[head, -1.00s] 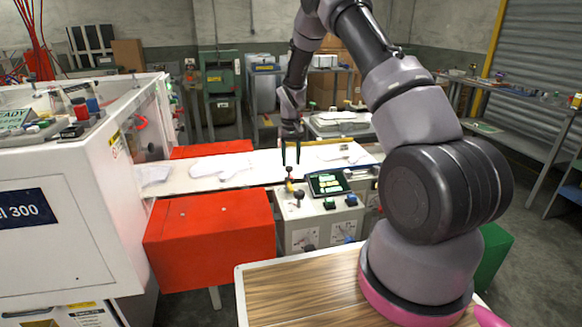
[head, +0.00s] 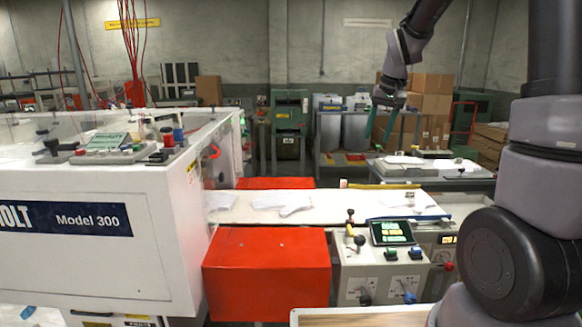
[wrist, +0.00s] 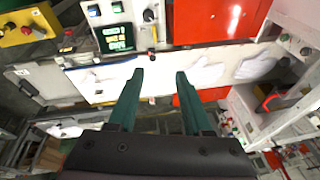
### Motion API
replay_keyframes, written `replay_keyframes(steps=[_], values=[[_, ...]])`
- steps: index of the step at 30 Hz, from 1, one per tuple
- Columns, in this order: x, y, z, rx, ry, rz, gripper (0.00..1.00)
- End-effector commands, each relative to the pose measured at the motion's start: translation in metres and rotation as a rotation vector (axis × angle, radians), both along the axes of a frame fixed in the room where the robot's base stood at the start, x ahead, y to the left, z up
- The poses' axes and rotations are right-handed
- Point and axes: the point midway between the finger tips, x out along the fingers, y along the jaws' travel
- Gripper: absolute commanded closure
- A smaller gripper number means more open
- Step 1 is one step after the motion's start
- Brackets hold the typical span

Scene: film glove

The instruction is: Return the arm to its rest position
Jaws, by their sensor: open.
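My gripper (head: 390,126) is raised high in the head view, above and behind the white conveyor belt, with its two green fingers pointing down. The fingers are apart and nothing is between them. In the wrist view my gripper (wrist: 158,80) shows the same open green fingers, with the belt (wrist: 115,82) well beyond them. White film gloves (head: 283,203) lie flat on the belt (head: 330,208) in the head view. They also show in the wrist view as gloves (wrist: 205,73) to the right of the fingertips. My arm is bent upward on the right.
A white machine marked Model 300 (head: 90,220) stands at the left. A red box-shaped guard (head: 266,275) and a control panel with a screen (head: 391,232) stand in front of the belt. A side table (head: 430,172) and cardboard boxes (head: 430,95) are behind. Space above the belt is clear.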

Motion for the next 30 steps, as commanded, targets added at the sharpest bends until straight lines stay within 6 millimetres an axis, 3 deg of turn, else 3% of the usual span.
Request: replay_keyframes(steps=[1,3,9,15,18,24,30], values=[[-0.019,-0.001,0.021,0.012,-0.032,-0.015,0.5],[-0.045,-0.002,0.042,0.029,-0.065,-0.036,0.5],[-0.121,-0.005,0.085,0.079,-0.16,-0.089,0.5],[-0.192,-0.004,0.102,0.126,-0.247,-0.133,0.5],[-0.217,-0.003,0.103,0.144,-0.278,-0.148,0.5],[-0.24,-0.003,0.101,0.162,-0.307,-0.164,0.5],[-0.241,-0.002,0.101,0.164,-0.307,-0.164,0.5]])
